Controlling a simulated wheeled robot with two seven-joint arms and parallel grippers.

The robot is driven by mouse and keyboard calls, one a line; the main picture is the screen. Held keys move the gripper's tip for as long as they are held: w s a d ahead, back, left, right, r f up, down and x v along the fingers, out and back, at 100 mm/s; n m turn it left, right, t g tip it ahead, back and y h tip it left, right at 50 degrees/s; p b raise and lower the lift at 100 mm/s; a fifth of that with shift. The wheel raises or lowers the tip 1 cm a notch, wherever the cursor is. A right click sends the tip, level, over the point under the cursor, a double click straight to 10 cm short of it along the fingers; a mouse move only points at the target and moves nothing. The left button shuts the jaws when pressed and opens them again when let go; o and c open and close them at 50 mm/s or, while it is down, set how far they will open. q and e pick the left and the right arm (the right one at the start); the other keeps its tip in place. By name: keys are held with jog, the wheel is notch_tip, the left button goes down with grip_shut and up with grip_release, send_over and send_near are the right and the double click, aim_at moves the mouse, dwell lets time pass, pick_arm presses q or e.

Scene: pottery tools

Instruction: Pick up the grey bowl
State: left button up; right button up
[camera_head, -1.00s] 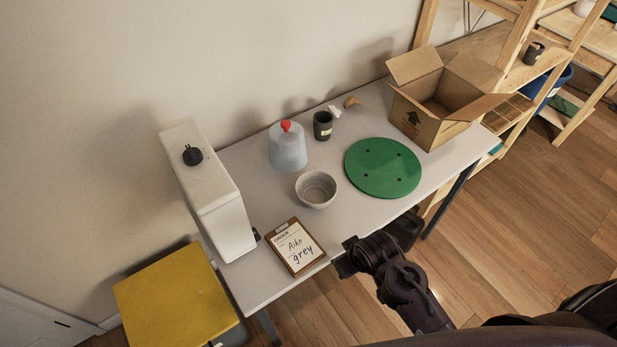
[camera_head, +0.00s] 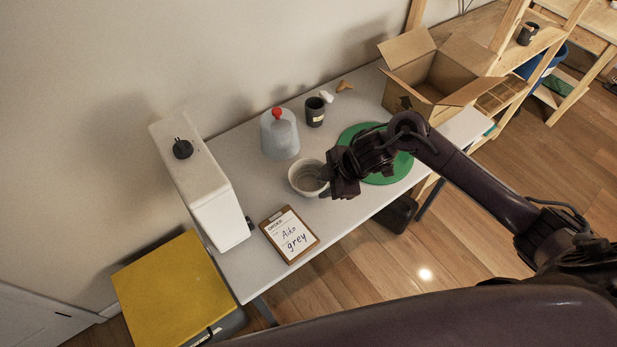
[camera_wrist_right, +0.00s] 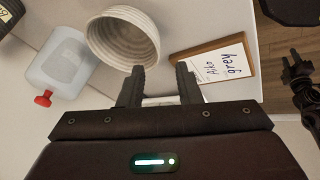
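The grey bowl (camera_head: 303,177) stands upright on the table, with its right side partly hidden by my right gripper. In the right wrist view the ridged bowl (camera_wrist_right: 118,42) lies just beyond the fingertips. My right gripper (camera_head: 338,185) is at the bowl's right edge. In the wrist view its two fingers (camera_wrist_right: 160,72) are apart, with nothing clearly held between them. The left finger overlaps the bowl's lower rim; I cannot tell if they touch. A dark jointed part at the right wrist view's edge seems to be my left gripper (camera_wrist_right: 297,68), too unclear to judge.
A jar with a red knob (camera_head: 280,135) and a dark cup (camera_head: 315,112) stand behind. A green disc (camera_head: 390,172) lies under my arm; an open carton (camera_head: 428,85) stands at right.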

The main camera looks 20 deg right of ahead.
jog(key=x, duration=0.5)
jog(key=d+p+x, duration=0.1)
jog(key=x, duration=0.1)
jog(key=shift+w+f, duration=0.25)
jog(key=shift+c, duration=0.3)
jog(key=shift+a, duration=0.1)
grip_shut()
